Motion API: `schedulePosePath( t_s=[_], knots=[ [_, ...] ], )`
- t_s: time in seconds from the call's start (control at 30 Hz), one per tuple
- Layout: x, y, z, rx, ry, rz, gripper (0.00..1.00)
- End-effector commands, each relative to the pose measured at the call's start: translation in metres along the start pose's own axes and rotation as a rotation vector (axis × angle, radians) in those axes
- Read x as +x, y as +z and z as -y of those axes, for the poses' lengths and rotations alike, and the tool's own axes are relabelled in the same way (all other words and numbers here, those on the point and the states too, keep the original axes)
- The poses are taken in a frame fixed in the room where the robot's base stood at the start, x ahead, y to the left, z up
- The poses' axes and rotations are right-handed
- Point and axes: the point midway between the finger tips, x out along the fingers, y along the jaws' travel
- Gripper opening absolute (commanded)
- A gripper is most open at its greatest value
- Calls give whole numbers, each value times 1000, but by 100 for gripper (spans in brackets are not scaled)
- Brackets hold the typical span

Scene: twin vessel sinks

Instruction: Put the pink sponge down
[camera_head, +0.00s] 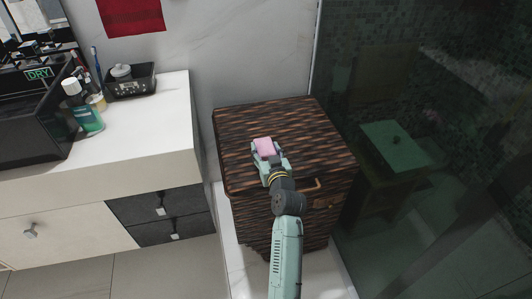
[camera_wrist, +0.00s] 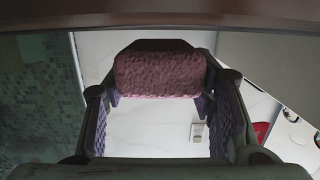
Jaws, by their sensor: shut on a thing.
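The pink sponge (camera_head: 266,147) is held at the end of my gripper (camera_head: 269,154). In the head view it appears over the top of the dark wicker cabinet (camera_head: 302,112); I cannot tell whether it touches that surface. In the wrist view the sponge (camera_wrist: 160,75) spans the space between the two fingers at the far end of my gripper (camera_wrist: 160,88). The jaws are shut on it. The sponge's underside is hidden in the head view.
Left of the cabinet stands a white counter (camera_head: 165,95) with a green bottle (camera_head: 85,112), a black tray (camera_head: 130,84) and a dark vessel sink (camera_head: 30,130). A glass partition (camera_head: 420,110) rises on the right. The cabinet's top around the sponge is clear.

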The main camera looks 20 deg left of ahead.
Motion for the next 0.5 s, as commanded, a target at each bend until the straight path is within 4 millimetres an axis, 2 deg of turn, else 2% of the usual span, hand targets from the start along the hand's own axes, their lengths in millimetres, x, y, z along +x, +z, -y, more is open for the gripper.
schedulePosePath(
  t_s=[0.1,0.47,0.5],
  knots=[
    [2,12,0,0,1,0,36],
    [3,16,0,-1,1,-2,36],
    [3,17,0,-1,1,-2,51]
  ],
)
